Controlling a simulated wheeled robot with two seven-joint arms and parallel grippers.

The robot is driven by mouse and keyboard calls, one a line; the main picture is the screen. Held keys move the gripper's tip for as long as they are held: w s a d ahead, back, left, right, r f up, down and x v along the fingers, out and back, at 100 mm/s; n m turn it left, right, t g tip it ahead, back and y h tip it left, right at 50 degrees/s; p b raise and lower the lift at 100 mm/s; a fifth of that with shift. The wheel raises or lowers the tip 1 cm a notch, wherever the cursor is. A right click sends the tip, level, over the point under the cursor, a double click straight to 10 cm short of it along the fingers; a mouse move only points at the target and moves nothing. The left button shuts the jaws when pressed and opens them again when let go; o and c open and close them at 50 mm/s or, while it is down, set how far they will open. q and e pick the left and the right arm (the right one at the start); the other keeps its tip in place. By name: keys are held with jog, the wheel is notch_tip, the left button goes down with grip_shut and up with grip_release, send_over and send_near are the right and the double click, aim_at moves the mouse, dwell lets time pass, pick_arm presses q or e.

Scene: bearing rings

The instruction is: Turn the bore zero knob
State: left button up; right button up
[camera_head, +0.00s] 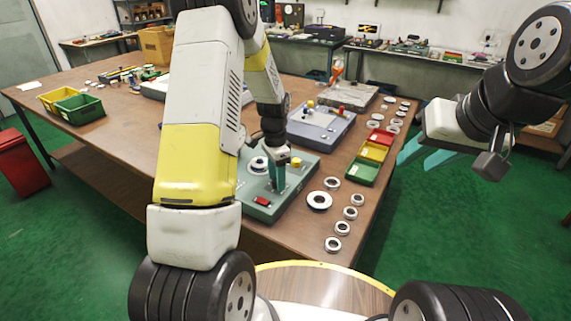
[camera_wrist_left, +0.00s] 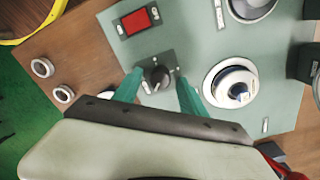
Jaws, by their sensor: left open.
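A grey-green gauge box (camera_head: 306,176) stands on the table below my left gripper and fills much of the left wrist view (camera_wrist_left: 190,30). A small black knob (camera_wrist_left: 157,75) sits on a dark square plate on its top, which I take for the bore zero knob; its label is unreadable. My left gripper (camera_head: 279,180) is open, with its teal fingers (camera_wrist_left: 158,92) on either side of the knob, gaps showing. In the head view the fingers hide the knob. My right gripper (camera_head: 422,152) is open and empty, off the table's right side.
The box also carries a red switch (camera_wrist_left: 139,20) and a round dial-like seat (camera_wrist_left: 231,86). Several metal rings (camera_head: 332,243) lie right of it. Red, yellow and green trays (camera_head: 362,172) and a grey-blue instrument (camera_head: 322,130) stand beyond.

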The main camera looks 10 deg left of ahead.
pick_arm(q)
jog(key=shift+c, duration=0.4)
grip_shut()
jog(key=n, duration=0.3)
jog(key=shift+n, duration=0.3)
jog(key=n, duration=0.3)
jog(key=shift+n, duration=0.3)
jog(key=n, duration=0.6)
jog(key=shift+n+t, duration=0.3)
jog(key=shift+a, duration=0.1)
